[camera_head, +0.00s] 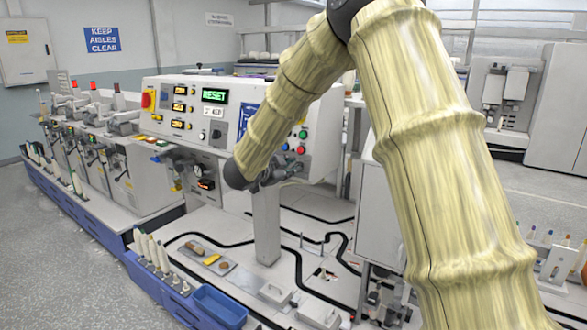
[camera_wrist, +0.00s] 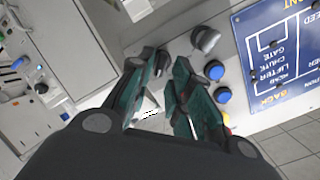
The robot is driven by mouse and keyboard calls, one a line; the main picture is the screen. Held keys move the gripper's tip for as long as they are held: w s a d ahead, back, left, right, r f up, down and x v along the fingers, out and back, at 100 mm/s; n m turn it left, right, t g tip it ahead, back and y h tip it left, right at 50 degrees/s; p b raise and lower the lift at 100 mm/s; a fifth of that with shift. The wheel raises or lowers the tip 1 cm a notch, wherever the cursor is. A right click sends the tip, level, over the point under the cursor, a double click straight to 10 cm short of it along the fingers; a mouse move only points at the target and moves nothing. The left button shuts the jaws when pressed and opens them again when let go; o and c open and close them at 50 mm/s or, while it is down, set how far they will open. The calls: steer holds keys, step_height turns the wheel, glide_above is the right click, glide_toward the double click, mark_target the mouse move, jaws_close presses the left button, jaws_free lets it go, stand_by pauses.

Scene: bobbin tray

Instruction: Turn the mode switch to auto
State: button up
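In the wrist view, a grey rounded knob (camera_wrist: 205,40), which may be the mode switch, sits on the pale panel just beyond and to the right of my fingertips. Its pointer and markings cannot be read. My gripper (camera_wrist: 165,60) has its two teal-padded fingers apart, with a gap between the tips and nothing held. In the head view my gripper (camera_head: 272,177) is in front of the lower right part of the control cabinet (camera_head: 165,100). My arm hides part of that panel. A small dark switch (camera_head: 216,134) shows left of my arm; its setting is too small to read.
Blue buttons (camera_wrist: 214,70) lie close to my right finger, beside a blue sign (camera_wrist: 280,60). Red and green buttons (camera_head: 301,149) sit on the panel right of my wrist. A grey post (camera_head: 266,225) stands below it. A blue bin (camera_head: 220,306) is at the front.

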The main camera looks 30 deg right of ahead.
steer(key=v, duration=0.8)
steer(key=shift+s+a, duration=0.2)
steer(key=shift+a, duration=0.1)
steer(key=shift+r, duration=0.1)
steer(key=s+a+f+n+t+y, duration=0.15)
steer(key=f+n, duration=0.25)
steer(key=f, duration=0.6)
steer(key=a+f+n+t+y, duration=0.1)
steer(key=a+f+n+y, duration=0.15)
steer(key=f, duration=0.75)
steer(key=s+a+f+n+y, duration=0.25)
steer(key=s+f+n, duration=0.2)
steer(key=f, duration=0.55)
steer(key=s+a+f+n+y, duration=0.1)
steer(key=s+a+f+n, duration=0.2)
steer(key=s+f, duration=0.5)
steer(key=s+a+f+n+g+y, duration=0.2)
steer(key=s+f, duration=0.4)
steer(key=f, duration=0.1)
steer(key=s+a+f+n+g+y, duration=0.1)
steer(key=s+a+f+n+g, duration=0.15)
steer(key=s+f, duration=0.4)
steer(key=s+a+f+n+g+y, duration=0.1)
steer(key=s+a+f+g, duration=0.1)
steer(key=s, duration=0.8)
steer(key=s+a+f+n+g+y, duration=0.2)
steer(key=s+f, duration=0.2)
steer(key=s, duration=0.7)
steer(key=shift+s+a+f, duration=0.2)
steer(key=shift+s+a, duration=0.1)
